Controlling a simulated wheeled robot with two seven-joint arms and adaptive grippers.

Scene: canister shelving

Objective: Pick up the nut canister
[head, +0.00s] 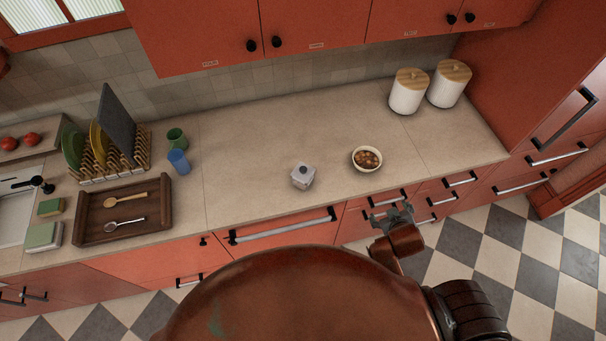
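Two white canisters with round wooden lids stand side by side at the back right of the counter, a left one (407,97) and a right one (446,90). I see no readable label that tells which is the nut canister. A white bowl of brown nuts (367,159) sits nearer the counter's front edge. A small grey-white lidded container (303,176) stands left of the bowl. My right gripper (391,216) is in front of the counter, below the bowl in the picture, apart from all these things. Its finger opening is too small to tell. My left gripper is not in view.
The beige counter (250,140) is clear in the middle. At left are a wooden tray (82,222) with two spoons, a dish rack with plates, a green mug (176,138) and a blue cup (179,162). Red cabinets (315,25) hang above the counter.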

